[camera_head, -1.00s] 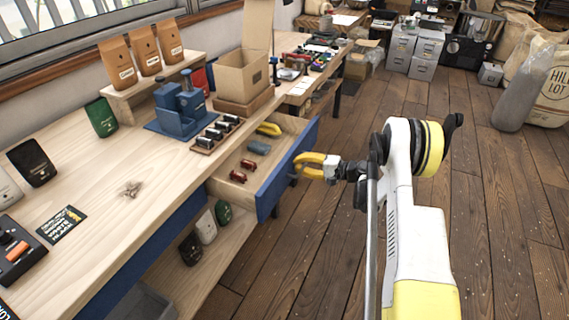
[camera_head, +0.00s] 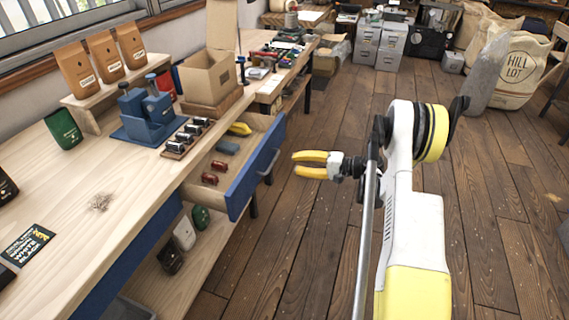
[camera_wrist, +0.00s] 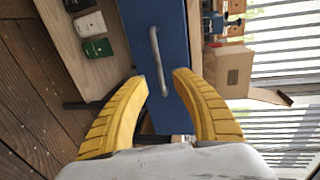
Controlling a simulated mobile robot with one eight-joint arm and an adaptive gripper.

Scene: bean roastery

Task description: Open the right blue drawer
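The right blue drawer (camera_head: 250,180) is pulled out from the wooden bench, with several small items inside. Its metal handle (camera_head: 268,172) is on the front panel. My gripper (camera_head: 293,163) is open and empty, to the right of the handle and apart from it. In the wrist view the blue drawer front (camera_wrist: 158,20) and its handle (camera_wrist: 159,62) lie ahead, between and beyond the two yellow fingers (camera_wrist: 160,82). Another blue drawer front (camera_head: 130,255) at the lower left sits flush under the bench.
The bench top (camera_head: 110,180) holds a blue device (camera_head: 150,118), a cardboard box (camera_head: 207,78) and coffee bags (camera_head: 105,58). Packets (camera_head: 184,233) stand on the lower shelf. Sacks (camera_head: 508,70) stand at the back right. The wooden floor right of the drawer is clear.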

